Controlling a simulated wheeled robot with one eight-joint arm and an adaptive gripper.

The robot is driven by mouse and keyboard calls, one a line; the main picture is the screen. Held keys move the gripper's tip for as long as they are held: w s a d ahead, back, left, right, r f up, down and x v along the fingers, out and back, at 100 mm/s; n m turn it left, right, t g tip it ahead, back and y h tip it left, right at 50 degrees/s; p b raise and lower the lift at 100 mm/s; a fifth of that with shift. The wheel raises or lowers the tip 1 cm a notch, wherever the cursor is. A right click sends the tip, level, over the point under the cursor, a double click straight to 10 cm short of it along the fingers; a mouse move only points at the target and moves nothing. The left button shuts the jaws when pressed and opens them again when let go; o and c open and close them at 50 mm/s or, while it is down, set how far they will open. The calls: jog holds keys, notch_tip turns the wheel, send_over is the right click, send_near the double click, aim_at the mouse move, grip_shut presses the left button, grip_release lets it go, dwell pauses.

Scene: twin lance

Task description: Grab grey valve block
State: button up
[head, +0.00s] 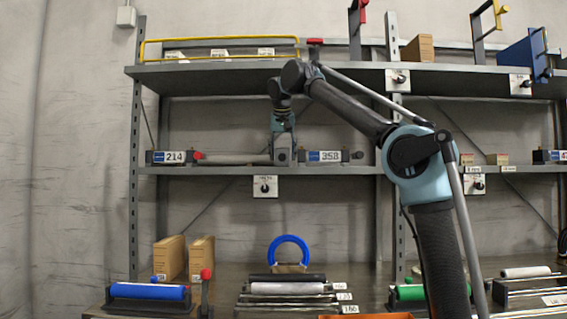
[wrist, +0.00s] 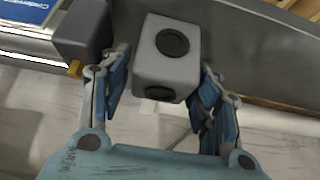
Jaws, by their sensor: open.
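The grey valve block (wrist: 160,75) is a light grey cube with round black ports on two faces, seen in the wrist view. In the head view the block (head: 283,157) appears small on the middle shelf, partly hidden by my gripper (head: 283,142). In the wrist view my gripper (wrist: 164,85) is open, one blue-padded finger on each side of the block. Gaps show between the fingers and the block, so it is not clamped.
The middle shelf (head: 340,171) also holds a unit labelled 214 (head: 172,157) at left and one labelled 358 (head: 325,156) just right of the block. The upper shelf (head: 250,72) lies above my gripper. A dark grey part (wrist: 82,32) is close to the left finger.

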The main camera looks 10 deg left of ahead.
jog(key=shift+c, duration=0.3)
jog(key=c, duration=0.9)
jog(key=shift+r, duration=0.1)
jog(key=shift+c, duration=0.2)
